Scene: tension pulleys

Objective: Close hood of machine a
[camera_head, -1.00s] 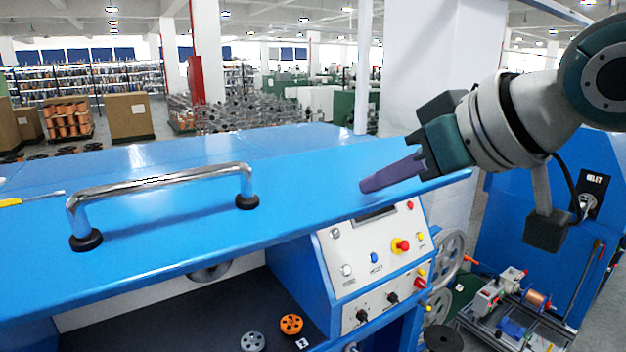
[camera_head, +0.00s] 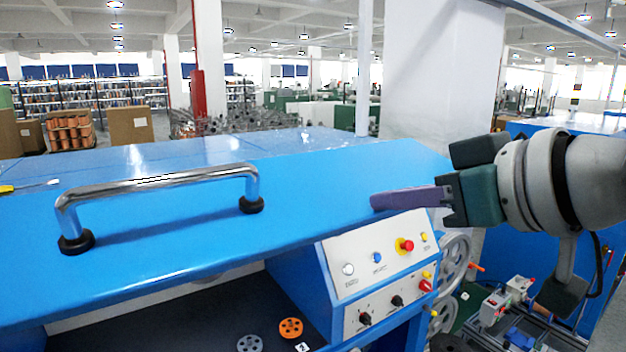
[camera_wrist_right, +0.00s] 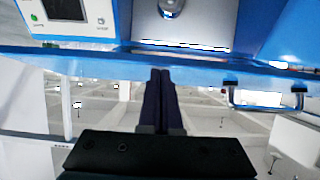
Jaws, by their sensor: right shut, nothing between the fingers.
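The blue hood (camera_head: 320,175) of the machine stands raised, with a gap under its front edge above the dark work deck. A chrome handle (camera_head: 160,184) is fixed on its top at the left. My right gripper (camera_head: 378,201) is at the hood's right front edge, fingers shut, empty and pointing left, well right of the handle. The head view does not settle whether the fingers touch the hood. In the right wrist view the shut fingers (camera_wrist_right: 160,75) reach to the hood's blue edge (camera_wrist_right: 200,62), and the handle (camera_wrist_right: 265,97) shows at right. My left gripper is out of view.
A control panel (camera_head: 385,258) with buttons and knobs sits below the hood's right part. An orange pulley (camera_head: 290,327) and a grey pulley (camera_head: 249,343) lie on the deck. A screwdriver (camera_head: 30,187) lies at far left. Another blue machine (camera_head: 530,200) stands behind my right arm.

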